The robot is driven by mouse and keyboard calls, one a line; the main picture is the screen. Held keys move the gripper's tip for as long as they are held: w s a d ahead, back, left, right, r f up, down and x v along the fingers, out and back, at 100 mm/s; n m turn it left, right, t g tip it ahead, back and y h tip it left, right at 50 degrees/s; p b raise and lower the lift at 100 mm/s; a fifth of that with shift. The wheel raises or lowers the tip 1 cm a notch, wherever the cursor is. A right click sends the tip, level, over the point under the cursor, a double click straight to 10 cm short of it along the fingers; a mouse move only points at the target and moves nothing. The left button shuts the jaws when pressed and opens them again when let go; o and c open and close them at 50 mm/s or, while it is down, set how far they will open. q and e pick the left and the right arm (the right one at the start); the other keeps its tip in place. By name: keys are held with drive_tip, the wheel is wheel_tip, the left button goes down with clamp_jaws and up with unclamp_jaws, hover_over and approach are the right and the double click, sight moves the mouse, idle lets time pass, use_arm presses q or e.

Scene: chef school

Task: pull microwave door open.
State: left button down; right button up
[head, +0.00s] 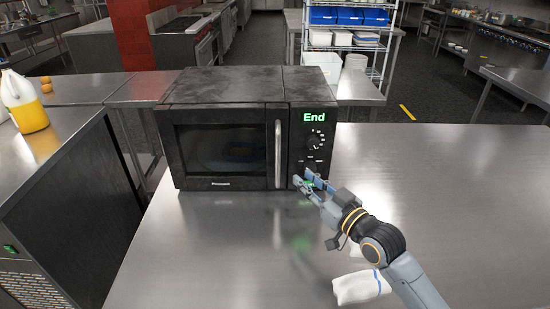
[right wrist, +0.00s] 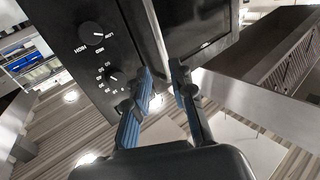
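The black microwave (head: 225,95) stands on the steel counter with its door (head: 222,150) shut and a green "End" on its display. Its silver vertical handle (head: 278,155) is at the door's right edge. My right gripper (head: 302,177) is open and empty in front of the lower control panel, just right of the handle's lower end. In the right wrist view my right gripper (right wrist: 162,68) has its blue fingers apart, with the handle (right wrist: 157,30) running up beyond the gap. I cannot tell whether they touch it. My left gripper is in neither view.
The steel counter (head: 440,190) is clear to the right of the microwave. A white folded cloth (head: 358,287) lies near its front, beside my right arm. A yellow jug (head: 28,105) stands on the left counter. A shelf with blue bins (head: 338,16) is behind.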

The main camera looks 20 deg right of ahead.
drive_tip(key=p, duration=0.2)
hover_over(278, 181)
drive_tip(key=shift+w+d+r, duration=0.1)
drive_tip(key=shift+w, duration=0.35)
drive_tip(key=shift+c, duration=0.4)
clamp_jaws()
